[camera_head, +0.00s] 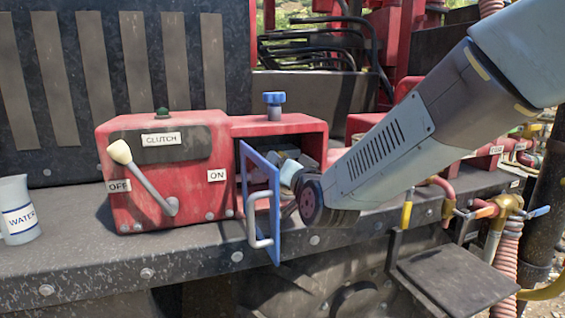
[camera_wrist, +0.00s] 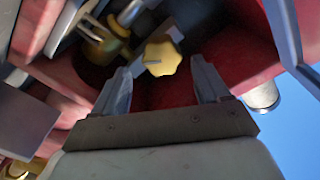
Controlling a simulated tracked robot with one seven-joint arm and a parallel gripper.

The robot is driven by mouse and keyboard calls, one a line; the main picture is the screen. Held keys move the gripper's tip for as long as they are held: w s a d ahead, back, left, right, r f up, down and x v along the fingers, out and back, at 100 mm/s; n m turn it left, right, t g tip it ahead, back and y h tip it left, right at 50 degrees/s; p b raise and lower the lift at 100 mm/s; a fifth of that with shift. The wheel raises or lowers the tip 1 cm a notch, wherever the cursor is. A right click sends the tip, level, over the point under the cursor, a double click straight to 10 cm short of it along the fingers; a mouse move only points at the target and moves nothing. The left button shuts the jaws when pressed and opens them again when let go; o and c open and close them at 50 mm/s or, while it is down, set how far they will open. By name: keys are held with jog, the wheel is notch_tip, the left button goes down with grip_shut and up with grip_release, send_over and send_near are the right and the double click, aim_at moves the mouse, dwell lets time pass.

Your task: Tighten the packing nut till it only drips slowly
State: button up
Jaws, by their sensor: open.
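In the wrist view a yellow lobed knob or nut (camera_wrist: 163,58) sits inside a red housing, just beyond and between the fingertips of my gripper (camera_wrist: 161,72). The two grey fingers stand apart, with nothing held between them. I cannot tell for certain whether this yellow part is the packing nut. In the head view my wrist is at the mouth of the red box (camera_head: 312,128), and my fingers are mostly hidden behind the open blue door (camera_head: 262,200) and the wrist. No drip or stream of water is visible.
The blue door with its pale handle stands open just left of my wrist. A clutch lever (camera_head: 140,180) rises toward the OFF side. A WATER jug (camera_head: 19,212) stands at the far left. Brass valves and hoses (camera_head: 508,205) crowd the right.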

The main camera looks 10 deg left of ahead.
jog(key=v, duration=0.8)
jog(key=shift+s+d, duration=0.15)
jog(key=shift+d, duration=0.05)
jog(key=shift+d, duration=0.1)
